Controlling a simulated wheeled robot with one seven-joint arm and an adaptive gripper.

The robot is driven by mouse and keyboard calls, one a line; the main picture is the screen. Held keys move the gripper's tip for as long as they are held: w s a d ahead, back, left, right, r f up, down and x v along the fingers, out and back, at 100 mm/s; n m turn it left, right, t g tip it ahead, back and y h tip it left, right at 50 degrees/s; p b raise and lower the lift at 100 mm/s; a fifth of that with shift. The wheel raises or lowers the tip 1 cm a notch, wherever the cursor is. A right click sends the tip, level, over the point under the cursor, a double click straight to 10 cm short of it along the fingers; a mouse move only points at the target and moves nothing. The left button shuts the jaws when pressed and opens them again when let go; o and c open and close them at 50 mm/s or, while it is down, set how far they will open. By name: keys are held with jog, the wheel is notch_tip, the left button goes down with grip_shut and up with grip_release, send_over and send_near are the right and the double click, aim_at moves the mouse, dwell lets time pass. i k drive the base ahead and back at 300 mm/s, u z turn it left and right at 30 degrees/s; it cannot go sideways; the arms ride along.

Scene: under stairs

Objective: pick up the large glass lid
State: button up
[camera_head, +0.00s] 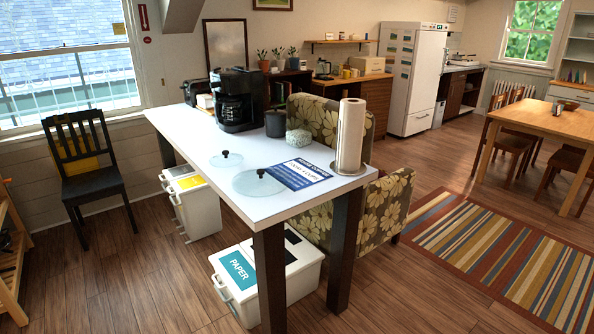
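The large glass lid (258,184) lies flat near the front edge of the white table (190,150). It is a clear, round disc with a dark knob at its middle. A smaller glass lid (226,160) with a dark knob lies behind it and to the left. The large lid's right rim is beside or touching a blue and white printed sheet (299,174); I cannot tell which. My gripper is not in view.
A paper towel roll (350,137) stands at the table's right end. A coffee maker (240,105), a dark canister (275,124) and a patterned box (299,138) stand at the back. Bins (300,275) sit below. A floral armchair (385,205) is behind the table. Floor at front right is clear.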

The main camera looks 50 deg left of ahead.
aim_at(259, 182)
jog(key=i, duration=3.25)
jog(key=u, duration=4.1)
